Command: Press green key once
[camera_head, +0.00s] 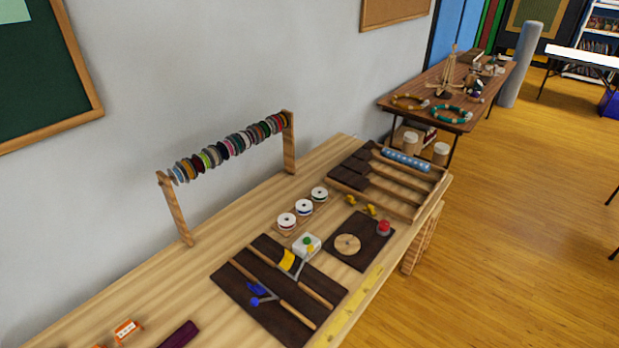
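A small round green key (308,240) sits on top of a white box (304,249) on the wooden workbench, at the middle of the picture. The box stands at the upper right edge of a dark board (235,283) that carries two wooden rods, a yellow piece (287,260) and blue pieces (257,289). The lower front of the box is partly hidden by a thin grey and yellow part. Neither of my grippers shows in the head view.
A dark board with a wooden disc (347,244) and a red knob (384,227) lies right of the box. Three white spools (304,207) stand behind it. A spool rack (289,145) rises at the back. A slatted wooden tray (406,191) is at the far end.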

